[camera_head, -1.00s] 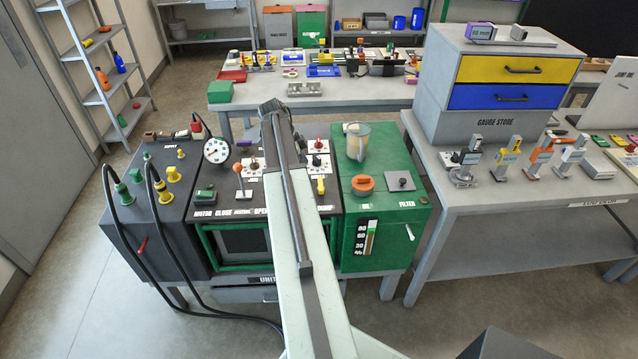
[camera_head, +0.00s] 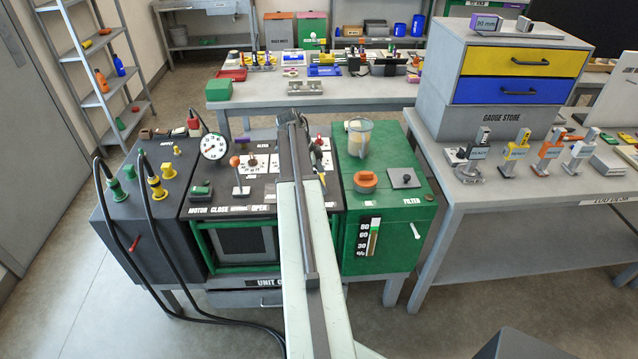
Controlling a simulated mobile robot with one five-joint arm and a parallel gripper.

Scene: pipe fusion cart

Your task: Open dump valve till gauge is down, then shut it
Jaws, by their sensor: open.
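The gauge (camera_head: 214,146) is a round white dial with dark marks on the back left of the dark control unit (camera_head: 225,212); its needle is too small to read. An orange-topped lever (camera_head: 236,170) stands upright to the right of the gauge. Small knobs with labels sit behind it, partly hidden by my arm. I cannot tell which control is the dump valve. My gripper (camera_head: 291,120) is at the far end of my arm, above the back of the unit. It is open; its fingertips are hard to make out, and I see nothing held.
A side panel (camera_head: 140,195) with yellow and green fittings and black hoses stands at left. A green filter cabinet (camera_head: 375,240) with a clear cup (camera_head: 360,138) stands right of my arm. A grey bench (camera_head: 500,200) with gauges and drawers is further right.

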